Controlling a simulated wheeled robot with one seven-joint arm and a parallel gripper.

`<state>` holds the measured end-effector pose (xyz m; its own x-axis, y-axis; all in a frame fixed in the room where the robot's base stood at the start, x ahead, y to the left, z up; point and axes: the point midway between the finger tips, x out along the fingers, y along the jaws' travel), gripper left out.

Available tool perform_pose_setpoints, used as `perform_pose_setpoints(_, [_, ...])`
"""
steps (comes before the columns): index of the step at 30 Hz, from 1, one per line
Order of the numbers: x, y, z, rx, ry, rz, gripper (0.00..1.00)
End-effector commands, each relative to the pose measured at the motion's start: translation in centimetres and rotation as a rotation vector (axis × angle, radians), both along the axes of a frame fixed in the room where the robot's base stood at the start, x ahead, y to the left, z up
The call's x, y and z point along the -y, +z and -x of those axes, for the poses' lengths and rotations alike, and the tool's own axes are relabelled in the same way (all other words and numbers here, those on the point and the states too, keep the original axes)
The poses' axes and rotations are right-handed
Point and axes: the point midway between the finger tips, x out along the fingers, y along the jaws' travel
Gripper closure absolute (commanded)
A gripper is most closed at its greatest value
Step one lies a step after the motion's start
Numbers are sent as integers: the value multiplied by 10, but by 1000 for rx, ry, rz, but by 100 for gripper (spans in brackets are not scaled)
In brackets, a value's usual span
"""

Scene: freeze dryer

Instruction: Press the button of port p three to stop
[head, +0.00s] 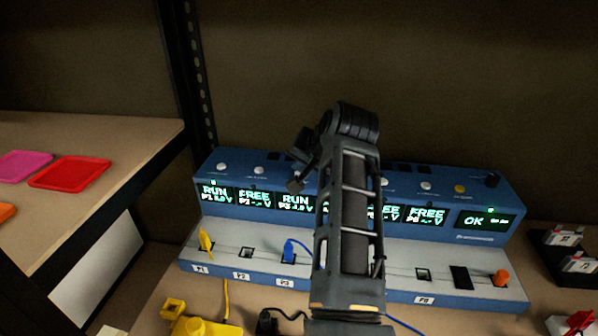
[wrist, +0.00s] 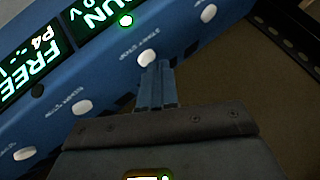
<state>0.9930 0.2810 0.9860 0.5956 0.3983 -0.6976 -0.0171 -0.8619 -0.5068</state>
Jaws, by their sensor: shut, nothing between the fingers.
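The blue device (head: 360,205) stands on the lower shelf with a row of port screens. The P3 screen (head: 296,201) reads RUN in the head view. In the wrist view a RUN screen (wrist: 92,12) has a lit green lamp (wrist: 126,20) by it. The white button (wrist: 147,57) in line with that lamp is right at my fingertips. My gripper (head: 294,186) is shut and empty, its tips at the device's top above the P3 screen. I cannot tell whether the tips touch the button. In the head view my gripper and arm hide that button and the P4 screen.
The P1 screen (head: 216,194) reads RUN; the P2 screen (head: 254,198) reads FREE. Neighbouring white buttons (wrist: 82,107) lie close along the same row. A blue plug (head: 289,250) sits in P3. A shelf upright (head: 190,75) stands at left.

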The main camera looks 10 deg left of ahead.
Motion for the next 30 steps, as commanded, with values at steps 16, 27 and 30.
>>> perform_pose_setpoints(16, [0, -2, 0, 1, -1, 0, 100])
perform_pose_setpoints(27, [1, 8, 0, 0, -2, 0, 100])
perform_pose_setpoints(30, [1, 10, 0, 0, -1, -1, 100])
